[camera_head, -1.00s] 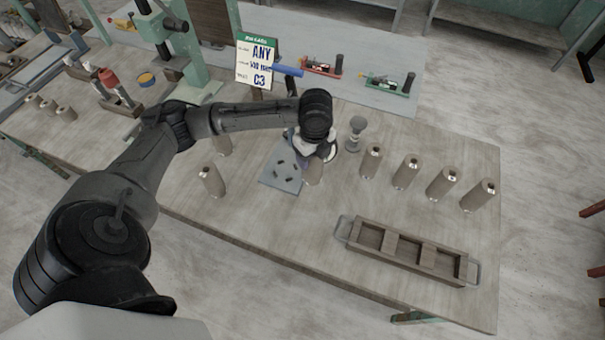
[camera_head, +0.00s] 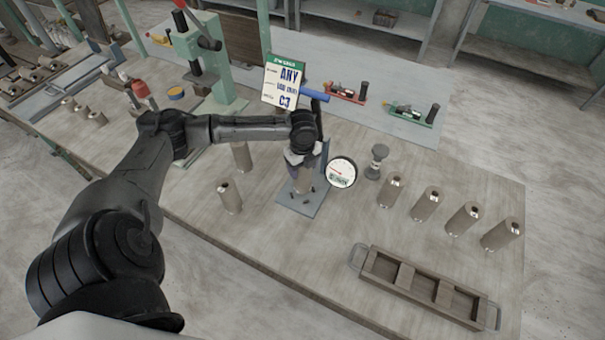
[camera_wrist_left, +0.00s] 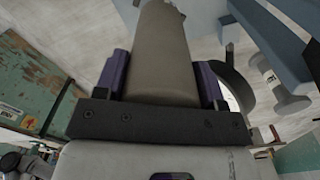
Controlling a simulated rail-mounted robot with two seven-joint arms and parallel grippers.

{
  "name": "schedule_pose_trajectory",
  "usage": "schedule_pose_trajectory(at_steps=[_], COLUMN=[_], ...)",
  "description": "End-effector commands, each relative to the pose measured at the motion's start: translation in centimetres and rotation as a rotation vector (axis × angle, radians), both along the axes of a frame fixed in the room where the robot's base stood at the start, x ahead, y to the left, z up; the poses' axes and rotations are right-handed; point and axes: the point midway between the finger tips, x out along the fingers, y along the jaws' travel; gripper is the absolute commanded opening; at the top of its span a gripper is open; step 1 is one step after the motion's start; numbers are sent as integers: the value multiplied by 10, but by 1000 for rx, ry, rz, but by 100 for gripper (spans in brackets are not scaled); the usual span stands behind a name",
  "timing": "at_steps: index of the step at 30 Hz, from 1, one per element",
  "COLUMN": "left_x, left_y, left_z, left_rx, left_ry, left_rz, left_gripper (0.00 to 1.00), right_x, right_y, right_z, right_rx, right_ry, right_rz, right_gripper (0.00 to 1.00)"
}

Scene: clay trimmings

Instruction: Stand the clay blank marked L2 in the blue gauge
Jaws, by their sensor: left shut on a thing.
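My left gripper (camera_head: 303,160) is shut on a grey-brown clay cylinder (camera_head: 305,183) and holds it roughly upright over the base plate of the blue gauge (camera_head: 314,208). I cannot tell whether its lower end touches the plate. The gauge's round white dial (camera_head: 341,173) is just right of the gripper. In the left wrist view the cylinder (camera_wrist_left: 163,55) sits between the purple finger pads of the gripper (camera_wrist_left: 160,80), and blue gauge parts (camera_wrist_left: 275,38) show at upper right. No mark is readable on the held cylinder. My right gripper is out of view.
Several clay cylinders (camera_head: 427,204) stand in a row at the right, and two more (camera_head: 229,197) stand left of the gauge. A grey spool-shaped piece (camera_head: 376,162) is beside the dial. A wooden tray (camera_head: 398,275) lies in front. A sign (camera_head: 284,83) stands behind the gripper.

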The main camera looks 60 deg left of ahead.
Motion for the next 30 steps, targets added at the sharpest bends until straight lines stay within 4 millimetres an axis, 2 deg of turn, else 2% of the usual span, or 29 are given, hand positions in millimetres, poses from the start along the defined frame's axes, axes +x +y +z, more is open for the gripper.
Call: schedule_pose_trajectory(at_steps=[11, 24, 25, 30], left_x=[0, 0, 0, 0], left_y=[-1, 0, 0, -1], left_z=[-37, -41, -42, -42], left_rx=[-1, 0, 1, 1], left_ry=[0, -1, 1, 1], left_rz=[-1, 0, -1, -1], left_gripper=[20, 20, 66, 82], right_x=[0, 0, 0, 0], right_y=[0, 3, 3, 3], right_z=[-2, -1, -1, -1], right_rx=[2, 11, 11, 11], right_ry=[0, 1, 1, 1], right_rz=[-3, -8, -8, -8], right_gripper=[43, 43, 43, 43])
